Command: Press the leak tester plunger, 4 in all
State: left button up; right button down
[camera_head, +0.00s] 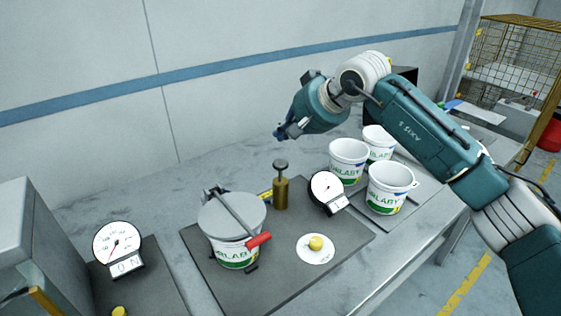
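The leak tester stands on a dark plate (290,279) on the bench. Its brass plunger cylinder (280,195) is upright, with a dark knob (281,164) on a short rod showing above it. A round white gauge (326,186) stands to its right. A white tub (232,248) sits under a grey lid (238,212) with a clamp bar and a red handle (258,241). My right gripper (287,132) is in the air above and behind the plunger knob, apart from it; its finger opening is too small to tell. My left gripper is not in view.
Several white labelled tubs (389,188) stand on a grey mat at the right. A yellow button (316,243) on a white disc is at the plate's front. Another gauge (117,243) stands at the left beside a grey cabinet (32,246). A wire cage (515,60) is at the far right.

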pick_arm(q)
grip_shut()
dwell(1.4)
